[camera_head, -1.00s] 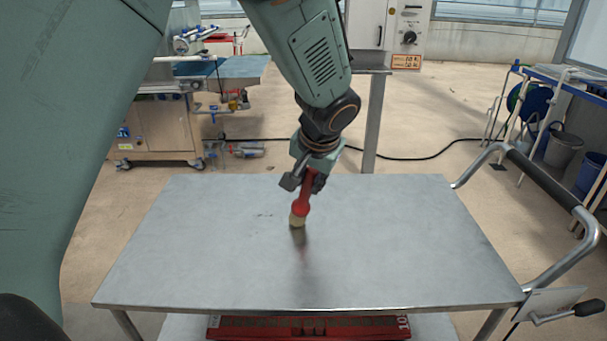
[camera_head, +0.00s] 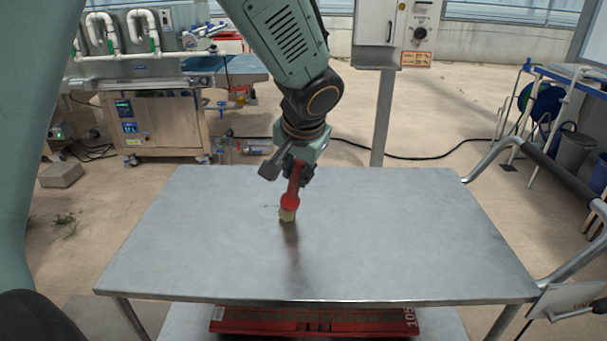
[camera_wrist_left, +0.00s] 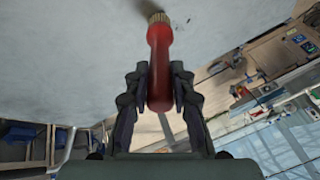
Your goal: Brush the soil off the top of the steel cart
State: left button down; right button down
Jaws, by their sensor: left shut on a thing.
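The steel cart (camera_head: 390,235) stands in front of me with its flat grey top mostly bare. My left gripper (camera_head: 292,172) is over the far middle of the top, shut on the red handle of a brush (camera_head: 291,195). The brush points down, a little tilted, with its pale bristles at or just above the steel; I cannot tell if they touch. In the left wrist view the brush (camera_wrist_left: 159,60) sits between the fingers. A few small dark specks of soil (camera_head: 270,206) lie just left of the bristles, partly hidden behind the brush. My right gripper is not in view.
The cart's push handle (camera_head: 545,165) rises at the right edge. A machine on wheels (camera_head: 155,120) stands at the back left, and a control box on a post (camera_head: 395,35) behind the cart. Floor around the cart is mostly open.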

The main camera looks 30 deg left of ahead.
pick_arm(q)
jog(key=shift+s+a+b, duration=2.15)
jog(key=shift+a+b, duration=0.6)
jog(key=shift+a, duration=0.2)
jog(key=shift+w+d+p, duration=0.5)
jog(key=shift+d+p, duration=0.5)
jog(key=shift+d, duration=0.1)
jog(key=shift+w+d+p, duration=0.55)
jog(key=shift+d+p, duration=0.4)
jog(key=shift+d, duration=0.2)
jog(key=shift+w+d+p, duration=0.5)
jog(key=shift+d+p, duration=0.5)
jog(key=shift+d, duration=0.1)
jog(key=shift+w+d+p, duration=0.4)
jog(key=shift+d+p, duration=0.45)
jog(key=shift+p, duration=0.05)
jog(key=shift+w+d+p, duration=0.4)
jog(key=shift+d+p, duration=0.4)
jog(key=shift+p, duration=0.1)
jog(key=shift+r, duration=0.1)
